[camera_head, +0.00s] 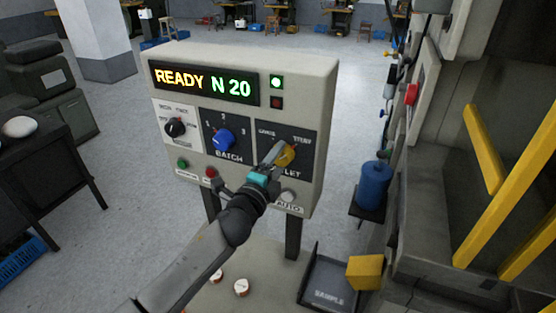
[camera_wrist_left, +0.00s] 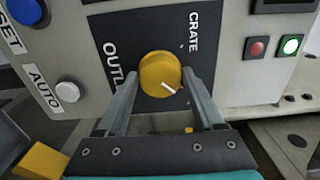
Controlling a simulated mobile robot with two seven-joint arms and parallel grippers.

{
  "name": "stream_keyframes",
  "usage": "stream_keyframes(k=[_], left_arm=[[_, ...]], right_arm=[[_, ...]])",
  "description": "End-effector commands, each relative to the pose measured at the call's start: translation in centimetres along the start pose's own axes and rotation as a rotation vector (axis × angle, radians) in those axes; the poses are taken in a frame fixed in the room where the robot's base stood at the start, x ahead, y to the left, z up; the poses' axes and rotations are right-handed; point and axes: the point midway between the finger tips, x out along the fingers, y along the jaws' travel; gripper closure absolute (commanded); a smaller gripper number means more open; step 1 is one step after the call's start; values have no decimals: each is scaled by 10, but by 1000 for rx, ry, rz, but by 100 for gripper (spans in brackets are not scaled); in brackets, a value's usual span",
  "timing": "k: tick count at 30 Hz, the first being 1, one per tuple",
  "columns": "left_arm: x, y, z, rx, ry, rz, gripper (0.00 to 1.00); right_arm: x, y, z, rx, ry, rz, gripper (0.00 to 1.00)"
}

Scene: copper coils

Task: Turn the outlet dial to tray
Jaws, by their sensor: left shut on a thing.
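The yellow outlet dial (camera_head: 287,155) is on the dark outlet panel at the right of the grey control box (camera_head: 325,120). In the left wrist view the dial (camera_wrist_left: 158,72) sits between the two fingers, and its white pointer mark slants to the lower right, away from the CRATE label (camera_wrist_left: 194,31). In the head view the dial's tip leans up and right toward the TRAY label (camera_head: 301,140). My left gripper (camera_head: 275,158) is shut on the dial and covers part of it. My right gripper is not in view.
The display (camera_head: 205,82) reads READY N 20, with a green lamp (camera_head: 277,82) lit. The blue batch dial (camera_head: 223,139) and AUTO button (camera_head: 288,197) are close to my left gripper. A dark sample tray (camera_head: 330,284) and yellow block (camera_head: 365,272) are below right.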

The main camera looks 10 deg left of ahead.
Motion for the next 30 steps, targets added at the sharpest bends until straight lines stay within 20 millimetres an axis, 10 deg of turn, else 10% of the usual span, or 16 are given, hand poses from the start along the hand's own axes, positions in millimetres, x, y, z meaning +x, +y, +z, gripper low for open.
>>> stream_keyframes(k=[10, 11, 18, 30], left_arm=[[0, 1, 0, 10, -1, 1, 86], [0, 1, 0, 9, -1, 1, 29], [0, 0, 0, 7, -1, 1, 2], [-7, 0, 0, 5, 0, 0, 1]], right_arm=[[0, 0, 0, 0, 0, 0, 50], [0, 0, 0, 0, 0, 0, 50], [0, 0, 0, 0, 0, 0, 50], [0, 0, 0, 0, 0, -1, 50]])
